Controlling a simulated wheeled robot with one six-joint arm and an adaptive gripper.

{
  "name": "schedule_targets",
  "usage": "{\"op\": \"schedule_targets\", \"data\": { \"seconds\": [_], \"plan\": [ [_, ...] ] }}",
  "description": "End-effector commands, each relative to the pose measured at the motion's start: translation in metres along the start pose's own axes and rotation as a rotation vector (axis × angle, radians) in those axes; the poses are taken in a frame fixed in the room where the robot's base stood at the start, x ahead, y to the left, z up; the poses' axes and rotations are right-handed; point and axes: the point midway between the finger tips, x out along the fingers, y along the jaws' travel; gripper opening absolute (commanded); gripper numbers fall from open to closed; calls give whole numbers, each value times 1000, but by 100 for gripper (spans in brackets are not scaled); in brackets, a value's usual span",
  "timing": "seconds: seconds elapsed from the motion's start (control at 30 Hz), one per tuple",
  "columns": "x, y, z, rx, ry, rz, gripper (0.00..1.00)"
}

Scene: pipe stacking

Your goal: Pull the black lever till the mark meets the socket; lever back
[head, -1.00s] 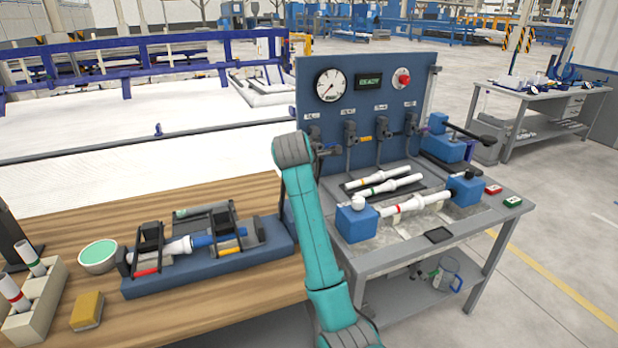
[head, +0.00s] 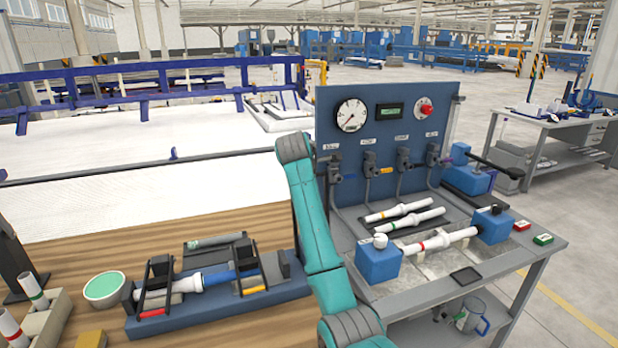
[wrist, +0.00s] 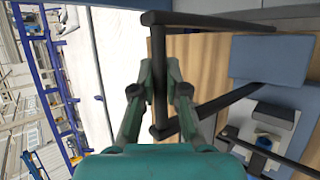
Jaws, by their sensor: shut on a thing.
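My gripper (wrist: 158,70) is shut on the crossbar of the black lever (wrist: 157,40) in the wrist view. The lever's two side bars run off to the right, over the blue jig (wrist: 270,58). In the head view my teal arm hides the gripper and the crossbar. The jig shows there left of my arm (head: 134,322). A white pipe (head: 188,284) lies in it, in line with a blue socket (head: 219,277), between black clamp frames. The two look close together. The mark is too small to make out, so I cannot tell whether it meets the socket.
A green-lined bowl (head: 104,288) and a rack holding marked pipes (head: 38,296) stand left of the jig on the wooden table. Right of my arm is the test bench with a blue panel (head: 345,160), gauge and clamped pipe (head: 415,247). Bare wood lies behind the jig.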

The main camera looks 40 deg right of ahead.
Motion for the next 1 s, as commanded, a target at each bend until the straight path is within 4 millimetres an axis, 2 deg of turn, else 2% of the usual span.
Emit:
{"op": "schedule_targets", "data": {
  "seconds": [0.4, 0.43, 0.5, 0.53, 0.83, 1.0],
  "plan": [
    [0, 4, 0, 1, 1, 11, 0],
    [0, 4, 0, 1, 2, 11, 18],
    [0, 4, 0, 1, 2, 11, 35],
    [0, 4, 0, 1, 2, 11, 39],
    [-1, 2, 0, 0, 1, 7, 39],
    [-14, 3, -1, 1, 0, 8, 39]
  ]
}}
